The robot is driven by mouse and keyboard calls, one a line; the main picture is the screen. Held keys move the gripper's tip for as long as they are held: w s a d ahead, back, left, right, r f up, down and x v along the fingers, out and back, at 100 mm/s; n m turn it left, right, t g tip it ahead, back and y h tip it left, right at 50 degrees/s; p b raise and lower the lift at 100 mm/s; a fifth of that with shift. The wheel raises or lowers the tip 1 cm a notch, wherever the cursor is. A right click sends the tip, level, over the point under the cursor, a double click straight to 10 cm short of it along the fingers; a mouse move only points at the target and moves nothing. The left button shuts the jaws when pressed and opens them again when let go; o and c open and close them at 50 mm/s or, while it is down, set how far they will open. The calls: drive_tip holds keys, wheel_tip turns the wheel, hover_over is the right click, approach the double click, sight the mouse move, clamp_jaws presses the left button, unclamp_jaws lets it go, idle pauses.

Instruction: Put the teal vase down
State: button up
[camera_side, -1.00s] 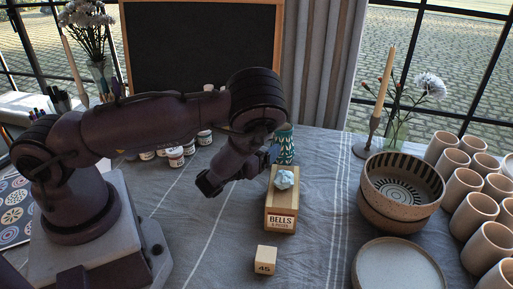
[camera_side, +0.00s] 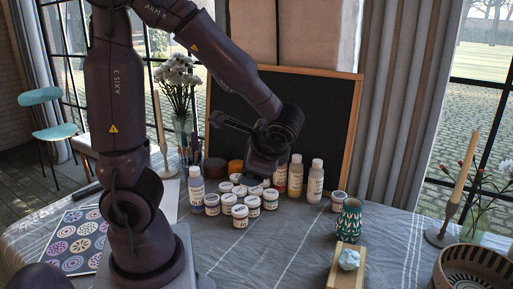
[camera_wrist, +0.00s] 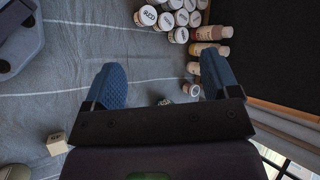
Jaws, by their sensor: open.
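The teal vase (camera_side: 349,221), with a pale leaf-like pattern, stands upright in the side view at the far end of a wooden box (camera_side: 336,270). I cannot tell whether its base touches the box. A small patterned part of the vase (camera_wrist: 164,102) shows in the wrist view, mostly hidden by my gripper's body. My gripper (camera_side: 262,172) is raised to the left of the vase, apart from it, near the paint jars. In the wrist view its blue fingers (camera_wrist: 162,80) are wide apart with nothing held between them.
Several paint jars (camera_side: 240,215) and bottles (camera_side: 315,181) stand left of the vase, before a blackboard (camera_side: 325,115). A pale blue lump (camera_side: 349,259) lies on the box. A bowl (camera_side: 475,272) and candle holder (camera_side: 440,238) stand right. Bare cloth (camera_side: 270,262) lies left of the box.

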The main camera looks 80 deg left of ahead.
drive_tip(key=s+d+r+n+t+h, duration=0.2)
drive_tip(key=d+r+n+t+h, duration=0.2)
drive_tip(key=d+r+t+h, duration=0.3)
drive_tip(key=d+r+h, duration=0.1)
drive_tip(key=d, duration=0.4)
drive_tip(key=shift+s+r+h, duration=0.15)
drive_tip(key=shift+s+h, duration=0.1)
drive_tip(key=shift+h, duration=0.15)
